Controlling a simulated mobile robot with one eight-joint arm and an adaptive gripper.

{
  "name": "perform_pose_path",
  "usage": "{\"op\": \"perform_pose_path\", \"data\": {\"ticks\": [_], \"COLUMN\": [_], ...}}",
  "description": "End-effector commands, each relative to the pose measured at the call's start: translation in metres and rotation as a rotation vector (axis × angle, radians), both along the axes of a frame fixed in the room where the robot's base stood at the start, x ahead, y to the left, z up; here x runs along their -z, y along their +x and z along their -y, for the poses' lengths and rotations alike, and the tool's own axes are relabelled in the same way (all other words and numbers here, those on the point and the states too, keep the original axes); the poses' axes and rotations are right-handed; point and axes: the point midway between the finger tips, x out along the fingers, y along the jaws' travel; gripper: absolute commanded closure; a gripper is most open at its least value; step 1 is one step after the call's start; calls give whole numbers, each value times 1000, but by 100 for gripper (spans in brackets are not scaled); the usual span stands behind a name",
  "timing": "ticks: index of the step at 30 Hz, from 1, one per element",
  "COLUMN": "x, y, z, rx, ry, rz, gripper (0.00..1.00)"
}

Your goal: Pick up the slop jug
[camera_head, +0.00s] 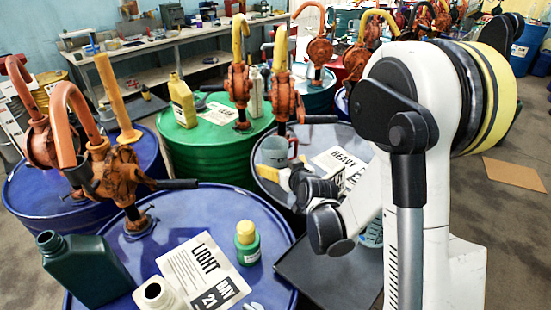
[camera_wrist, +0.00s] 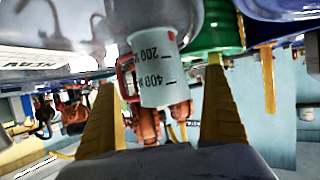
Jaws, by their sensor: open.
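The jug with 200 and 400 marks (camera_wrist: 155,65) stands on the dark drum labelled HEAVY (camera_head: 262,187); in the head view the jug (camera_head: 273,152) looks pale grey-green with a reddish handle. I see no name on it, but it fits the slop jug. My gripper (camera_wrist: 161,80) is open, its two yellow fingers apart on either side of the jug in the wrist view, which is upside down. There is a visible gap on both sides. The gripper is low beside the jug in the head view, partly hidden by my wrist.
A blue drum (camera_head: 190,205) in front bears a dark green jerrycan (camera_head: 88,268), a small green bottle (camera_head: 247,243) and a LIGHT card (camera_head: 200,270). Rusty pumps rise close behind the jug, including one with a yellow spout (camera_head: 281,50). A green drum (camera_head: 195,150) stands behind.

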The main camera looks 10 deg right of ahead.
Motion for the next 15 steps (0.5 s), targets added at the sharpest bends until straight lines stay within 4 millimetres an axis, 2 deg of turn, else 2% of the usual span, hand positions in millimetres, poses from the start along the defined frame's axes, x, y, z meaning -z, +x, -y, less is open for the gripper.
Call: {"op": "perform_pose_path", "data": {"ticks": [1,15], "x": [6,25], "y": [9,68], "z": [-1,-1], "rx": [-1,0], "ry": [0,0], "rz": [0,-1], "gripper": [0,0]}}
